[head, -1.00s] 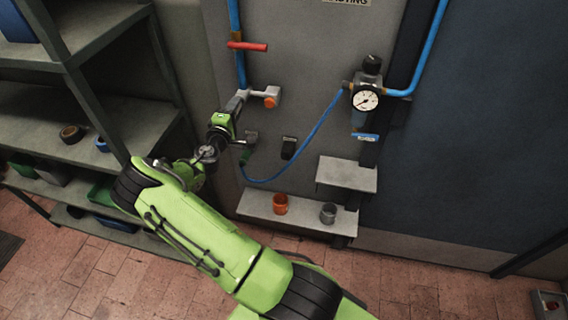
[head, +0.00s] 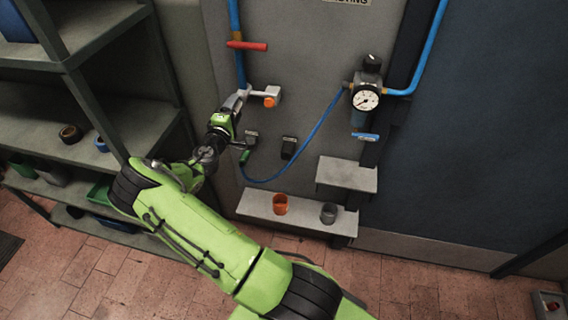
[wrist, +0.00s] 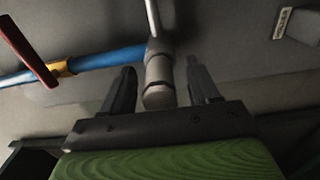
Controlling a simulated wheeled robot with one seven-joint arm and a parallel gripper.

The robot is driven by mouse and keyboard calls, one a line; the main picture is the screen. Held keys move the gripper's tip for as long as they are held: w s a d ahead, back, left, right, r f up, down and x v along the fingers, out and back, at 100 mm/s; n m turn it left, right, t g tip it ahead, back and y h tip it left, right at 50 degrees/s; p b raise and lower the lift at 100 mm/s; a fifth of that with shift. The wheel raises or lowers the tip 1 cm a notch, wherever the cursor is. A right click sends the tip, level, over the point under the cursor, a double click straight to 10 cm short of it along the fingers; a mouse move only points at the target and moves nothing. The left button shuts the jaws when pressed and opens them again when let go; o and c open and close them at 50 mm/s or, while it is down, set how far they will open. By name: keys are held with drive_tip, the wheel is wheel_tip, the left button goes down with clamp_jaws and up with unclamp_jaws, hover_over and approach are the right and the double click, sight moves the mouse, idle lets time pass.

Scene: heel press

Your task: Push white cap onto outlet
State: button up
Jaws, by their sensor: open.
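My gripper (head: 238,104) is at the lower end of the blue pipe on the grey panel. In the wrist view its two dark fingers (wrist: 161,72) stand open, one on each side of a pale fitting with a rounded end piece (wrist: 158,97). A gap shows on both sides of that piece. It looks like the outlet with the white cap, but I cannot tell where cap and outlet meet or how far the cap is on. In the head view my gripper mostly hides this spot.
A white block with an orange knob (head: 271,100) sticks out right beside my gripper. A red handle (head: 247,46) is above. A blue hose, a gauge (head: 367,99) and two small ledges with an orange cup (head: 281,205) and grey cup (head: 329,213) lie right and below. Shelving (head: 100,110) stands left.

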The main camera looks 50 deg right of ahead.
drive_tip(key=b+v, duration=0.1)
drive_tip(key=v, duration=1.3)
drive_tip(key=shift+s+a, duration=0.2)
drive_tip(key=shift+a, duration=0.05)
drive_tip(key=s+m+g+y, duration=0.4)
drive_tip(key=s+m+g, duration=0.1)
drive_tip(key=s+m, duration=0.1)
drive_tip(key=s+a+r+t+y, duration=0.1)
drive_tip(key=s+a+r+y, duration=0.5)
drive_tip(key=s+a, duration=0.3)
drive_tip(key=s+a+r+n+t+y, duration=0.1)
drive_tip(key=s+a+r+t+y, duration=0.1)
drive_tip(key=s+a+r+y, duration=0.4)
drive_tip(key=s+a, duration=0.3)
drive_tip(key=a, duration=0.2)
drive_tip(key=shift+s+a+t+y, duration=0.15)
drive_tip(key=shift+s+t+y, duration=0.15)
drive_tip(key=shift+s, duration=0.1)
